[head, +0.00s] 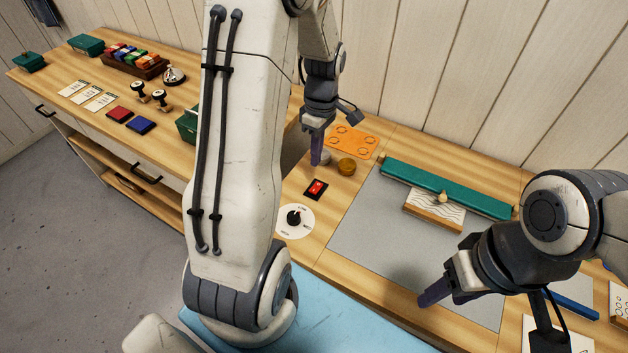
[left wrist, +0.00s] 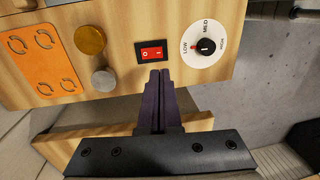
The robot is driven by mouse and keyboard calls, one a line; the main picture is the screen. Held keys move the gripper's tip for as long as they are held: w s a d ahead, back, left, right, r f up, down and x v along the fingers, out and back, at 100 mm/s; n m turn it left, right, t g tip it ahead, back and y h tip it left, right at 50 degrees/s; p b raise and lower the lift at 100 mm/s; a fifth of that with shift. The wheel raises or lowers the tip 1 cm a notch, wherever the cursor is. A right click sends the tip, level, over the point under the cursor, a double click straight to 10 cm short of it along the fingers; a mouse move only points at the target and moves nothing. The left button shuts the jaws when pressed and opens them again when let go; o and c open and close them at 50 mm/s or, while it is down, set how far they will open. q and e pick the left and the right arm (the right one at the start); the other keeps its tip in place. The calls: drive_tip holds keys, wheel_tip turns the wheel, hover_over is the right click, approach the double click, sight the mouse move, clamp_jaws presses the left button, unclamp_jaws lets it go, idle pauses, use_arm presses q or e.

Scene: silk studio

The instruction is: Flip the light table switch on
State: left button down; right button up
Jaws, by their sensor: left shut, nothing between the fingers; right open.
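The red rocker switch (head: 316,188) sits in a black frame on the wooden bench top, left of the grey panel (head: 372,232). It also shows in the left wrist view (left wrist: 152,53), marked with O and I. My left gripper (head: 317,160) is shut and empty, pointing down above the bench just behind the switch. In the left wrist view its dark fingertips (left wrist: 159,74) appear close to the switch's edge; I cannot tell whether they touch. My right gripper (head: 432,297) is open and empty over the front of the grey panel.
A dial (head: 294,219) on a white disc sits in front of the switch. A brass knob (head: 346,166), a grey knob (left wrist: 104,80) and an orange plate (head: 352,141) lie behind. A green bar (head: 440,187) and a patterned wooden block (head: 434,212) lie on the panel's far side.

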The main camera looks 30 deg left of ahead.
sight(314, 190)
use_arm(q)
drive_tip(key=f, duration=0.6)
drive_tip(key=s+f+p, duration=0.1)
drive_tip(key=f, duration=0.2)
drive_tip(key=shift+s+f, duration=0.1)
use_arm(e)
drive_tip(key=shift+r, duration=0.55)
use_arm(q)
drive_tip(key=shift+d, duration=0.2)
drive_tip(key=shift+s+a+f+b, duration=0.1)
drive_tip(key=shift+a+f+b, duration=0.1)
drive_tip(key=shift+a+b, duration=0.15)
drive_tip(key=shift+d, duration=0.25)
use_arm(e)
drive_tip(key=shift+a+f, duration=0.25)
drive_tip(key=shift+a, duration=0.45)
use_arm(q)
drive_tip(key=shift+w+r, duration=0.1)
drive_tip(key=shift+w, duration=0.1)
drive_tip(key=shift+w+a+r+p, duration=0.15)
drive_tip(key=shift+w+p, duration=0.25)
drive_tip(key=shift+w, duration=0.25)
use_arm(e)
drive_tip(key=shift+r, duration=0.3)
